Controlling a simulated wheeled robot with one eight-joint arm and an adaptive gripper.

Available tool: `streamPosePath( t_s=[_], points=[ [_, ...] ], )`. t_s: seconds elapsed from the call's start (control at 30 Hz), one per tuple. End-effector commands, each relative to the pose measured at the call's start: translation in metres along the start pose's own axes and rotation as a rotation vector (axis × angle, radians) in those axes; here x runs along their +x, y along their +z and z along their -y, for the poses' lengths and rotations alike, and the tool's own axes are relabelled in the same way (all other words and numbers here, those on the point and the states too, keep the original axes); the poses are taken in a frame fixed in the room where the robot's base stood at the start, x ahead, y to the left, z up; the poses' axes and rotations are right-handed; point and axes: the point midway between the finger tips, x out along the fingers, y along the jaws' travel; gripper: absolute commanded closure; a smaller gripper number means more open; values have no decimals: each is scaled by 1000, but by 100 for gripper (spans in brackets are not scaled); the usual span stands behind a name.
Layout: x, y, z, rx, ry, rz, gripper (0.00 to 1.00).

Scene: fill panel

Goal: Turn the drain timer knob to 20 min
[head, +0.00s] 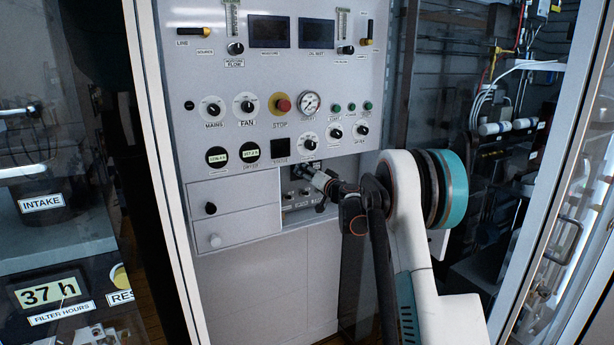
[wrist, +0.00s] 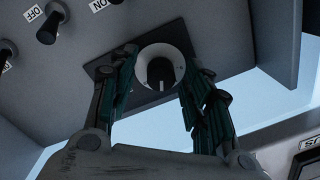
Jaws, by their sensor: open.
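A black knob (wrist: 160,74) on a round white dial, the likely drain timer knob, is mounted on a dark square plate in the wrist view. Its pointer mark faces the bottom of that picture. No minute marks or name are readable on it. My gripper (wrist: 158,64) is open, one finger on each side of the dial. Whether either finger touches the knob I cannot tell. In the head view my gripper (head: 303,171) reaches into a recess low on the grey panel, and it hides the knob there.
The panel (head: 240,70) carries several knobs, a red STOP button (head: 282,104) and a gauge (head: 311,102). Drawers (head: 237,226) are at lower left. Glass doors flank the panel.

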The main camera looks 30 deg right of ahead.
Motion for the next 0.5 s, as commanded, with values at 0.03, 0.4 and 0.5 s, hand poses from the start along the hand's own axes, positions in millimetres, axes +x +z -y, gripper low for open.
streamPosePath(
  t_s=[0.03, 0.4, 0.5],
  points=[
    [2, 0, 0, 0, 0, 0, 54],
    [3, 0, 0, 0, 0, 0, 75],
    [3, 0, 0, 0, -1, 0, 98]
  ],
)
